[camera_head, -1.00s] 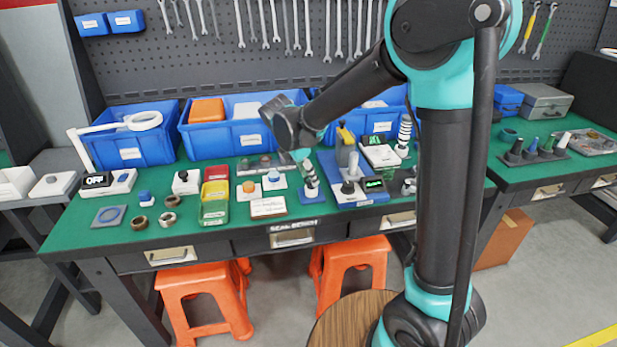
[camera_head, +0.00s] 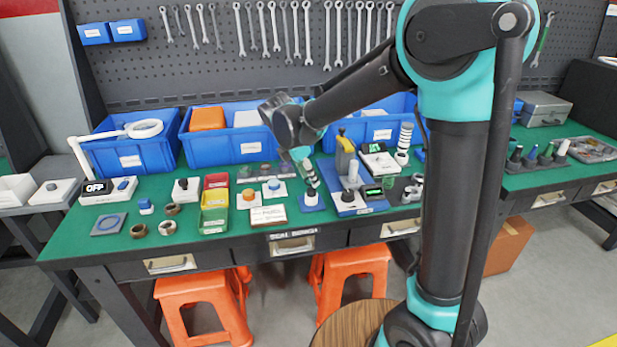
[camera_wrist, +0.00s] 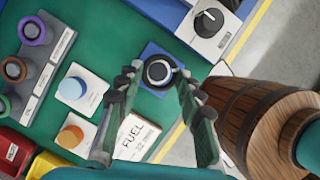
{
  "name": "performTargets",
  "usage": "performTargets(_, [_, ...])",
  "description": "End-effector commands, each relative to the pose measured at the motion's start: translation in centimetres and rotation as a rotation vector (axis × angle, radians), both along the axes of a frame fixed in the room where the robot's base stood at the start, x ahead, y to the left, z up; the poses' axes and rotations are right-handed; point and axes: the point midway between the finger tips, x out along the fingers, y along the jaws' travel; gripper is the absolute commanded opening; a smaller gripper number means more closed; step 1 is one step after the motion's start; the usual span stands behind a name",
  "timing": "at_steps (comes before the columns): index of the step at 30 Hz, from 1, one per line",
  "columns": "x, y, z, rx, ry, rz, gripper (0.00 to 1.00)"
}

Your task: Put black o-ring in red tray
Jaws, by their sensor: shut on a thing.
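A dark ring, apparently the black o-ring (camera_wrist: 145,74), surrounds a pale round top over a blue square base (camera_wrist: 152,48) in the wrist view. My gripper (camera_wrist: 158,76) has its two green-grey fingers on either side of it and is shut on it. In the head view my gripper (camera_head: 311,182) points down at the blue base (camera_head: 312,203); the ring is too small to make out there. The red tray (camera_head: 216,181) is the rearmost of a red, yellow and green row left of my gripper. Its red shows at the lower left of the wrist view (camera_wrist: 25,143).
Orange (camera_head: 249,197) and blue (camera_head: 273,187) knobs on white plates stand between the tray and my gripper. A labelled card (camera_head: 268,216) lies in front. A blue-based device (camera_head: 349,203) stands close right. Brown rings (camera_head: 138,231) lie at the left; blue bins (camera_head: 240,143) are behind.

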Motion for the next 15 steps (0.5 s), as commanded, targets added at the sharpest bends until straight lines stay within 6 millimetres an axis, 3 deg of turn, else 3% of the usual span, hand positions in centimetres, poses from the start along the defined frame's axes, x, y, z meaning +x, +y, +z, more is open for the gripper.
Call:
performTargets(8, [0.0, 0.0, -0.1, 0.0, 0.0, 0.0, 0.07])
performTargets(15, [0.0, 0.0, -1.9, 0.0, 0.0, 0.0, 0.07])
